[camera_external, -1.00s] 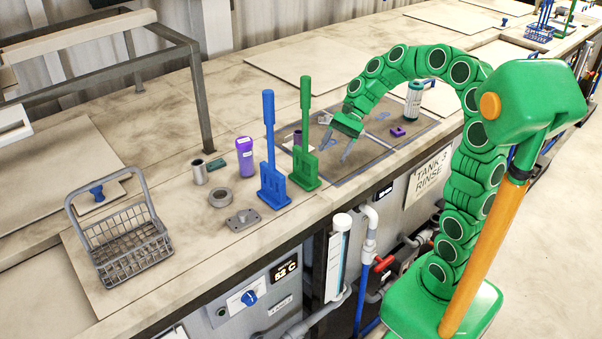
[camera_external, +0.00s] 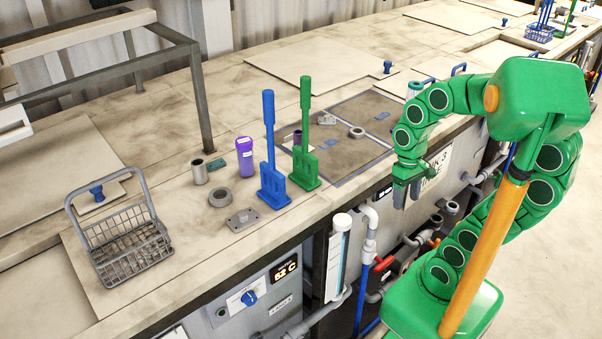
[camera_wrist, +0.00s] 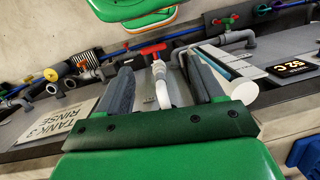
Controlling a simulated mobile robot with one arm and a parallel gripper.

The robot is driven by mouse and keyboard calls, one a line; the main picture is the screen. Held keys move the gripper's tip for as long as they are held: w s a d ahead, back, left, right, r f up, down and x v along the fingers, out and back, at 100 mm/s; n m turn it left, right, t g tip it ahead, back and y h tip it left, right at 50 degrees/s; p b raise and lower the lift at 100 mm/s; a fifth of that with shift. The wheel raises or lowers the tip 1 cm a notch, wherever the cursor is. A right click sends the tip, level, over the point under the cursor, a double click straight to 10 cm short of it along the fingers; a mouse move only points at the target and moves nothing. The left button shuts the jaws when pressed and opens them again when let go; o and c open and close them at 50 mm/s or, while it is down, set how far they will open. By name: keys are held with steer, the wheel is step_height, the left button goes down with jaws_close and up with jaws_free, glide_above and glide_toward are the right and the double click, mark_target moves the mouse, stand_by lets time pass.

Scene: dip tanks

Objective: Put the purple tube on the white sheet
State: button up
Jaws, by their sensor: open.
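A purple tube (camera_external: 244,157), upright with a pale top, stands on the counter left of the blue paddle. A smaller dark tube with a purplish look (camera_external: 297,137) stands partly hidden behind the paddles. My gripper (camera_external: 407,193) hangs in front of the counter's front edge, right of and well away from the purple tube. The wrist view shows its two fingers (camera_wrist: 163,84) apart, with nothing held, facing pipes and the tank front.
A blue paddle (camera_external: 269,182) and a green paddle (camera_external: 304,166) stand upright right of the purple tube. A grey wire basket (camera_external: 128,252), a grey ring (camera_external: 219,197) and a flanged plate (camera_external: 242,220) lie nearby. Brown framed areas (camera_external: 348,155) hold small parts. Pipes line the counter front.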

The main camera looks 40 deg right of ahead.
steer(key=shift+s+d+f+n+h, duration=0.15)
steer(key=shift+s+d+n+h, duration=0.1)
steer(key=shift+s+d, duration=0.4)
steer(key=shift+s+d+f+n+h, duration=0.15)
steer(key=shift+s+d+n+h, duration=0.1)
steer(key=shift+s+d, duration=0.35)
steer(key=shift+a, duration=0.15)
